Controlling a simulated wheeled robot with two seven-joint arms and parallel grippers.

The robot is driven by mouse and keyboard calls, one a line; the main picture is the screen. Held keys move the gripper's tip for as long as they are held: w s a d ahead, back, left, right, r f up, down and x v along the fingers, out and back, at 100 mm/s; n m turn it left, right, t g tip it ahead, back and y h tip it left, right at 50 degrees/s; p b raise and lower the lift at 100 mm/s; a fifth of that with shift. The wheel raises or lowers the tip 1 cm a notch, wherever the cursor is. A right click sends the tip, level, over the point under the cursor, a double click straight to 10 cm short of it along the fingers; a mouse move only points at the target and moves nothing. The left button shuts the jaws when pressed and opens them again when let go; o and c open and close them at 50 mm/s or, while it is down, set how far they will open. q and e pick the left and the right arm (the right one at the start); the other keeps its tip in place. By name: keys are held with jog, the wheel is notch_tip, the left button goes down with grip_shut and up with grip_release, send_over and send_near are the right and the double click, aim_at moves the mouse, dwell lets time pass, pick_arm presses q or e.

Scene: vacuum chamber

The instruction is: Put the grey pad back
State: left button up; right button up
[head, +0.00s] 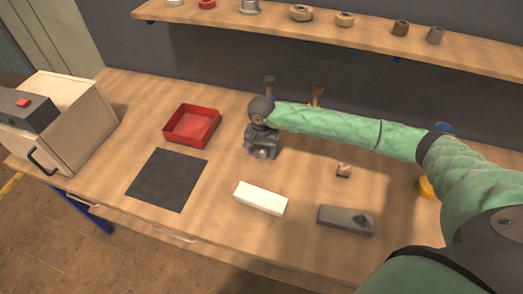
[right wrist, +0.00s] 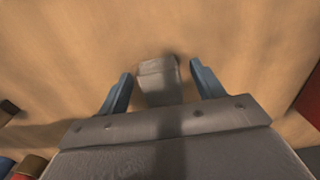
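My right gripper (head: 262,153) points down over the middle of the bench, right of the red tray. In the right wrist view its two blue fingers (right wrist: 163,88) stand apart. A small grey piece (right wrist: 157,72), perhaps the grey pad, shows between them with a narrow gap on each side. Its near end is hidden by my gripper body, and I cannot tell its height relative to the fingertips. In the head view my gripper hides it. A grey block (head: 336,219) with a dark patch lies at the front right of the bench. My left gripper is out of view.
A red tray (head: 171,137), a dark square mat (head: 167,180), a white block (head: 260,198) and a small brown block (head: 343,171) lie on the bench. A pale box (head: 85,125) stands at the left. A shelf (head: 375,37) with small parts runs above the back.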

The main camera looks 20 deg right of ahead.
aim_at(262, 150)
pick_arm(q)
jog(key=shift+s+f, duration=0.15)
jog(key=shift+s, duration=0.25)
pick_arm(e)
jog(key=shift+r, duration=0.1)
jog(key=shift+r, duration=0.5)
jog(key=shift+r+b, duration=0.25)
jog(key=shift+b, duration=0.05)
jog(key=shift+r, duration=0.35)
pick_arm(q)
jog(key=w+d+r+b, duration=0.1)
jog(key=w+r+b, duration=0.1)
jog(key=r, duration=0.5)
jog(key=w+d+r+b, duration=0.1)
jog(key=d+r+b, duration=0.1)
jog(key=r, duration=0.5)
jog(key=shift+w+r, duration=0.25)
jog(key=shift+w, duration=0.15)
pick_arm(e)
notch_tip(262, 150, up, 10)
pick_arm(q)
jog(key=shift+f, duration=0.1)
